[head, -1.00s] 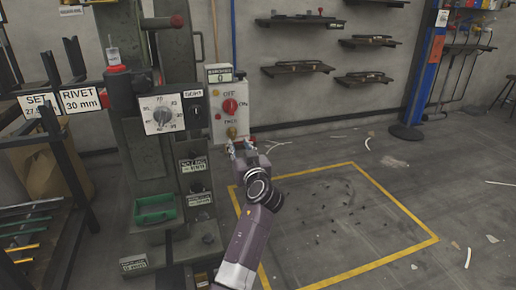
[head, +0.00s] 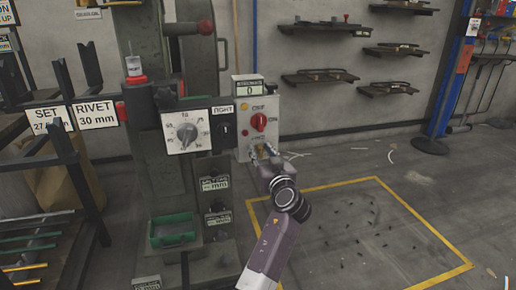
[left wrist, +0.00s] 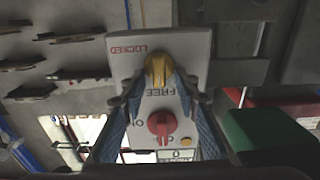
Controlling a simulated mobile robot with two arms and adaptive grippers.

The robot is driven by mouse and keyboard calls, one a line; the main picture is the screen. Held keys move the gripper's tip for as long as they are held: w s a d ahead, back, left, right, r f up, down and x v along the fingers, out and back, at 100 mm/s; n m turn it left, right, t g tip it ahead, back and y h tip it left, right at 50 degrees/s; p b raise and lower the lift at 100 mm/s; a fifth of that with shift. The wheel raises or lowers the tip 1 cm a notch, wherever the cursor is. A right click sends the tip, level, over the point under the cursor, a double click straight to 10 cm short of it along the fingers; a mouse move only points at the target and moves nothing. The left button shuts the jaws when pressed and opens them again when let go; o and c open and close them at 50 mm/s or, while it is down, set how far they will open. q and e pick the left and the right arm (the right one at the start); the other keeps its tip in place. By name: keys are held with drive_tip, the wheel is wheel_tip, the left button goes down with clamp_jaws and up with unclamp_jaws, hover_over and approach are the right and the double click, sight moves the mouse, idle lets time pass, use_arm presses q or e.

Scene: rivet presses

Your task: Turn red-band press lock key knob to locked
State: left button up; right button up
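The brass lock key knob (left wrist: 158,70) sits on the light control box (left wrist: 190,45), between the printed words LOCKED and FREE, in the upside-down left wrist view. Which word it points at I cannot tell. My left gripper (left wrist: 158,76) has its two blue fingers converging on the knob from both sides, seemingly closed on it. In the head view my left gripper (head: 262,152) is at the lower part of the control box (head: 244,140) and largely hides the knob. The box belongs to the green press (head: 185,100) with a red collar (head: 136,79). My right gripper is not in view.
A red OFF/ON switch (head: 259,123) is just above the knob. A dial plate (head: 186,132) and a keyed plate (head: 226,129) are to the left. A green tray (head: 171,231) is low on the press. Floor inside the yellow outline (head: 380,178) is clear except for small bits.

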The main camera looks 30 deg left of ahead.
use_arm(q)
drive_tip(key=shift+s+d, duration=0.1)
drive_tip(key=shift+d, duration=0.1)
drive_tip(key=shift+c, duration=0.3)
clamp_jaws()
